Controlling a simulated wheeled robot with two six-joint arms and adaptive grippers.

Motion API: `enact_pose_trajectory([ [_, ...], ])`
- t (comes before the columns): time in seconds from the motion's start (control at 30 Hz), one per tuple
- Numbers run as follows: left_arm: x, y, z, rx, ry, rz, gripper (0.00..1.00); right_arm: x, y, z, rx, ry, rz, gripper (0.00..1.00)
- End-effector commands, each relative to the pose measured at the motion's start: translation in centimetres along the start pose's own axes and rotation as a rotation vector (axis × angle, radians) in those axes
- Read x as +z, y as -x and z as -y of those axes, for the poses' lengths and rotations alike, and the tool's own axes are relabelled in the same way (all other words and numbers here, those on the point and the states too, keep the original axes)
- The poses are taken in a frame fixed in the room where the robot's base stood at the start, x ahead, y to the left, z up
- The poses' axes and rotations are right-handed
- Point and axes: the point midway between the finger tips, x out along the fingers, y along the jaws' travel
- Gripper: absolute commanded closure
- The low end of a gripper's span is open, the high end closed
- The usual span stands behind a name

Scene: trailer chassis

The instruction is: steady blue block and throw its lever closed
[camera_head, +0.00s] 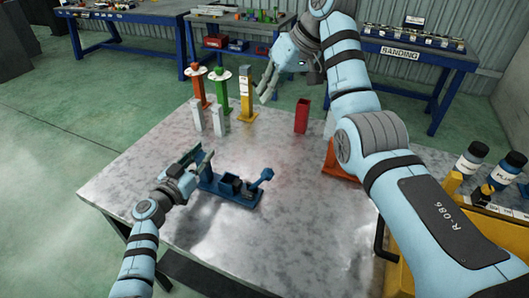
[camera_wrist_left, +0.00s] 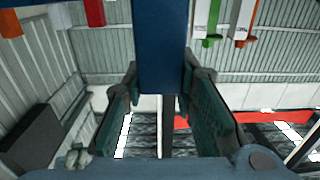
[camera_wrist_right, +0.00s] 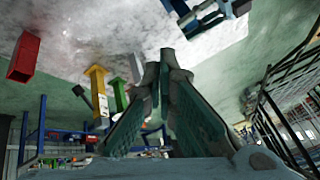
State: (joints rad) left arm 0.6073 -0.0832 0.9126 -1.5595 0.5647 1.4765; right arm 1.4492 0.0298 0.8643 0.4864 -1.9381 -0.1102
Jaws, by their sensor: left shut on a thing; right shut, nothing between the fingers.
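The blue block (camera_head: 232,190) sits on the grey metal table, left of centre. Its lever (camera_head: 265,176) sticks up at a tilt at the block's right end. My left gripper (camera_head: 196,166) is shut on the left end of the block, and in the left wrist view blue material (camera_wrist_left: 162,45) fills the space between the fingers. My right gripper (camera_head: 267,84) is shut and empty, raised above the far part of the table, away from the block.
Orange (camera_head: 198,88), green (camera_head: 221,92) and yellow (camera_head: 245,97) posts stand at the table's back, with white posts in front. A red post (camera_head: 302,115) stands to their right. An orange part (camera_head: 336,163) is partly hidden by my right arm. A yellow bin (camera_head: 400,255) is at right.

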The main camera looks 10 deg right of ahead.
Motion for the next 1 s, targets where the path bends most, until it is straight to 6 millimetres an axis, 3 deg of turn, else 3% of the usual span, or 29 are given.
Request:
enact_pose_trajectory([
  [0.03,0.1,0.0,0.0,0.000,0.001,0.001,1.00,1.5,-1.5,-0.4,-0.008,0.020,0.083,1.00],
  [0.13,0.1,0.0,0.0,0.000,0.002,0.001,1.00,3.6,-3.2,-1.3,-0.017,0.079,0.184,1.00],
  [0.47,0.1,0.0,0.0,0.000,0.002,0.001,1.00,3.7,-3.1,-1.4,-0.020,0.137,0.185,1.00],
  [0.67,0.1,0.1,0.0,0.000,0.002,0.001,1.00,4.0,-4.5,-1.3,-0.022,0.136,0.187,1.00],
  [1.0,0.1,0.1,0.0,-0.001,0.002,0.001,1.00,5.3,-11.3,-1.3,-0.022,0.135,0.187,1.00],
])
